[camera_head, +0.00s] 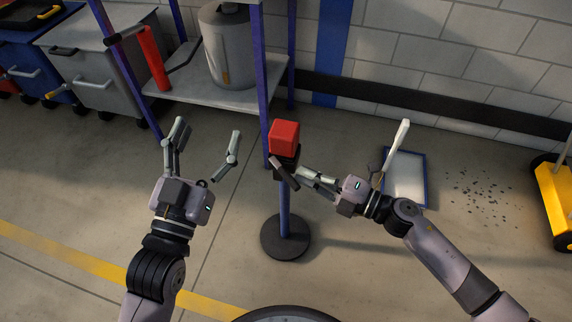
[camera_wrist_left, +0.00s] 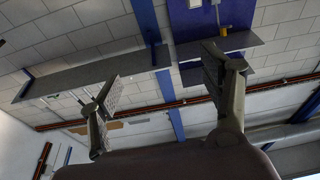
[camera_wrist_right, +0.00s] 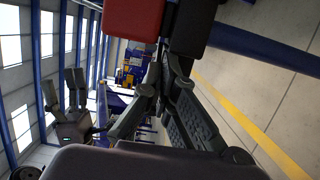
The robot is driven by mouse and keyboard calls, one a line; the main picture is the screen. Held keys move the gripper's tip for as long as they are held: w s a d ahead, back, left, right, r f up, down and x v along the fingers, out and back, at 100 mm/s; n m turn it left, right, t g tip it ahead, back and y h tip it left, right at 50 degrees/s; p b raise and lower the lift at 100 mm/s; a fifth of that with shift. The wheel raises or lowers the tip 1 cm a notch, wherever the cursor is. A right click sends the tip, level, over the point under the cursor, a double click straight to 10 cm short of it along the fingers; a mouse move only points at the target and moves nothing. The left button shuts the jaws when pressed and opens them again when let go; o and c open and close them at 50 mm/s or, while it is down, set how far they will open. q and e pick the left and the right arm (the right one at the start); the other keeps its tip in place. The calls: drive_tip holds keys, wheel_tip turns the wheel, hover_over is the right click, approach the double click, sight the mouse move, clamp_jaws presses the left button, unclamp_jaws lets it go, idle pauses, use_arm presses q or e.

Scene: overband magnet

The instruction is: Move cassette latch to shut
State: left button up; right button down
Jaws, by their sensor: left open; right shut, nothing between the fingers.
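A red block (camera_head: 284,136) sits on a dark body (camera_head: 287,160) at the top of a blue post (camera_head: 285,208). I cannot tell which part is the cassette latch. My right gripper (camera_head: 302,178) is shut and empty, just right of the post and close below the dark body. Whether it touches is unclear. In the right wrist view the red block (camera_wrist_right: 133,17) and dark body (camera_wrist_right: 193,22) lie just beyond the shut fingers (camera_wrist_right: 165,62). My left gripper (camera_head: 207,135) is open and empty, left of the post; its spread fingers show in the left wrist view (camera_wrist_left: 160,75).
The post stands on a round black base (camera_head: 285,239). Behind it is a blue-framed shelf (camera_head: 215,95) with a grey cylinder (camera_head: 229,50) and a red bar (camera_head: 152,58). A blue-edged panel (camera_head: 406,183) lies at right, near a yellow cart (camera_head: 553,195).

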sight(293, 181)
drive_tip(key=shift+s+a+p, duration=0.45)
drive_tip(key=shift+s+a, duration=0.2)
drive_tip(key=shift+a, duration=0.25)
drive_tip(key=shift+s+a+p, duration=0.4)
drive_tip(key=shift+s+a, duration=0.25)
drive_tip(key=shift+a, duration=0.2)
use_arm(q)
wheel_tip(293, 181, down, 8)
drive_tip(key=a+g+y, duration=0.1)
drive_tip(key=g, duration=0.3)
drive_tip(key=shift+a+r+g, duration=0.15)
drive_tip(key=shift+g, duration=0.15)
drive_tip(key=shift+s, duration=0.1)
use_arm(e)
drive_tip(key=shift+w+d, duration=0.1)
drive_tip(key=shift+w, duration=0.05)
use_arm(q)
drive_tip(key=shift+r, duration=0.15)
use_arm(e)
drive_tip(key=shift+w+d, duration=0.3)
drive_tip(key=shift+w, duration=0.05)
use_arm(q)
drive_tip(key=shift+d+r+t, duration=0.2)
drive_tip(key=shift+r+t, duration=0.2)
drive_tip(key=shift+r, duration=0.1)
use_arm(e)
drive_tip(key=v, duration=0.6)
drive_tip(key=shift+s+d, duration=0.2)
drive_tip(key=shift+d, duration=0.2)
